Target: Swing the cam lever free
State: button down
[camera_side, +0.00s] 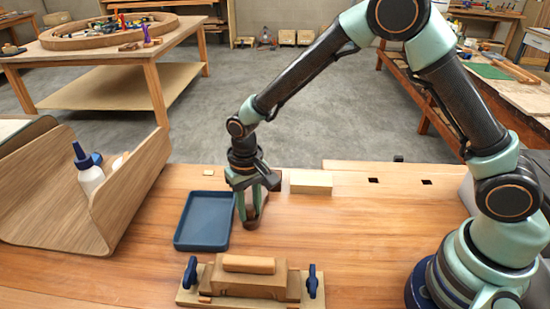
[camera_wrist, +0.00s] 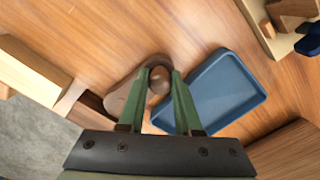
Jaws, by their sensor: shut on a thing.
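Two dark blue levers, the left one (camera_side: 190,272) and the right one (camera_side: 312,281), stand at the ends of a wooden clamping form (camera_side: 250,281) at the bench's front. The left lever leans; the right is near upright. Part of the form (camera_wrist: 288,12) and one blue lever (camera_wrist: 309,42) show at the wrist view's upper right corner. My gripper (camera_side: 250,218) is behind the form, away from both levers, pointing down. In the wrist view, my gripper (camera_wrist: 160,72) is shut on a brown wooden piece (camera_wrist: 120,98) with a rounded end, partly hidden by the fingers.
A blue tray (camera_side: 203,222) lies just left of my gripper. A pale wooden block (camera_side: 311,182) lies behind it to the right. A curved wooden holder (camera_side: 60,195) with a white glue bottle (camera_side: 90,172) stands at the left.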

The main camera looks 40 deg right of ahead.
aim_at(277, 221)
dwell(0.3)
jog(key=n, duration=0.1)
jog(key=s+d+n, duration=0.1)
jog(key=n, duration=0.1)
jog(key=shift+s+d, duration=0.2)
jog(key=shift+d, duration=0.1)
jog(key=n, duration=0.1)
jog(key=s+d+n, duration=0.1)
jog(key=shift+d+n, duration=0.3)
jog(key=shift+n, duration=0.1)
jog(key=d+n, duration=0.2)
jog(key=n, duration=0.1)
jog(key=shift+s+d+n, duration=0.2)
jog(key=shift+s+n, duration=0.1)
jog(key=shift+d+n, duration=0.65)
jog(key=shift+n, duration=0.25)
jog(key=d+n, duration=0.1)
jog(key=n, duration=0.1)
jog(key=d+n, duration=0.1)
jog(key=n, duration=0.1)
jog(key=shift+w+d, duration=0.4)
jog(key=shift+w+d+n, duration=0.4)
jog(key=shift+d+n, duration=0.15)
jog(key=shift+n, duration=0.5)
jog(key=shift+w+d+n, duration=0.4)
jog(key=shift+d+n, duration=0.1)
jog(key=shift+n, duration=0.55)
